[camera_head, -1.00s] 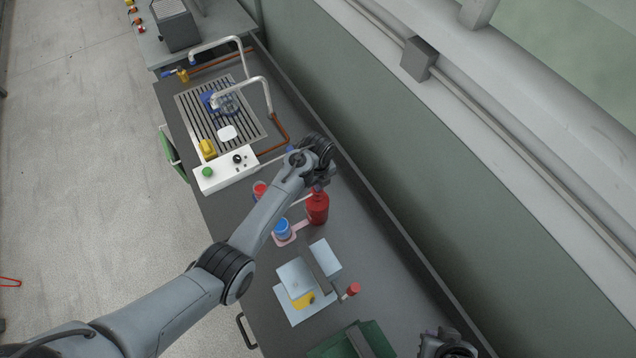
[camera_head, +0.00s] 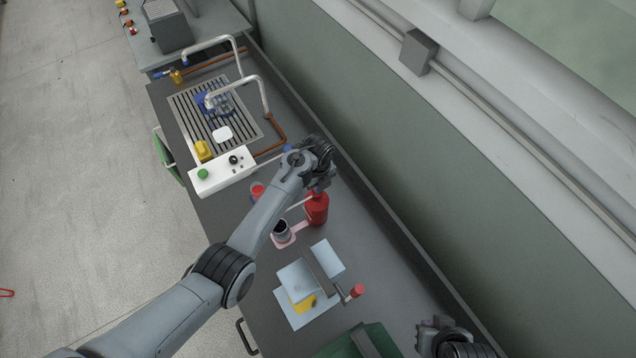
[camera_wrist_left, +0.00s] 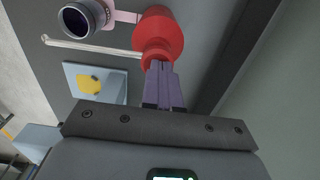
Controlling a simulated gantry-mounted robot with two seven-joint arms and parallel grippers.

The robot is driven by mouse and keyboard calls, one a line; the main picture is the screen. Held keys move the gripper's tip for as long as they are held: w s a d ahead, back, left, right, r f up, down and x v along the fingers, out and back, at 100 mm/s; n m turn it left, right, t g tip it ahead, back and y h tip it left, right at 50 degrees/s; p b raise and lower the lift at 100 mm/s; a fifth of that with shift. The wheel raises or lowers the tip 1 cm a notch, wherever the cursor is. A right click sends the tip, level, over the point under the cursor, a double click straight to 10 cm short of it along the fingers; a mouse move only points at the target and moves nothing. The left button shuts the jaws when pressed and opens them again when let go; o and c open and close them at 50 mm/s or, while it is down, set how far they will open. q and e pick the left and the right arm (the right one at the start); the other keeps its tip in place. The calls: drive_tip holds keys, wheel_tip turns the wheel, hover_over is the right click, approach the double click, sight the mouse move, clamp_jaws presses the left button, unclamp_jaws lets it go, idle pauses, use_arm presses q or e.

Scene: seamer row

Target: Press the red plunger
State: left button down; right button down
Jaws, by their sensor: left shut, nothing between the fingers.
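A red bottle-shaped plunger unit (camera_head: 317,211) stands on the grey bench, with a thin pale spout rod reaching left. It also shows in the left wrist view (camera_wrist_left: 157,33). My left gripper (camera_head: 318,189) is directly over its top. In the left wrist view the two fingers (camera_wrist_left: 159,66) are together, empty, with their tips at the red neck. I cannot tell whether they touch it, and the plunger's top is hidden by them. My right gripper (camera_head: 442,326) is at the bottom right, apart from the red unit; its jaws are unclear.
A dark-topped cup (camera_head: 281,229) sits in a pink holder (camera_head: 284,243) beside the red unit. A red-topped cup (camera_head: 257,190) stands farther left. A lever with a red knob (camera_head: 357,291) and pale plates (camera_head: 327,257) lie nearer. A white control box (camera_head: 222,172) stands beyond.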

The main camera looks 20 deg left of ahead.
use_arm(q)
wheel_tip(320, 180, up, 5)
drive_tip(key=p, duration=0.4)
drive_tip(key=shift+f+p, duration=0.1)
drive_tip(key=shift+p, duration=0.2)
wheel_tip(320, 180, up, 9)
drive_tip(key=b, duration=0.1)
drive_tip(key=shift+b, duration=0.4)
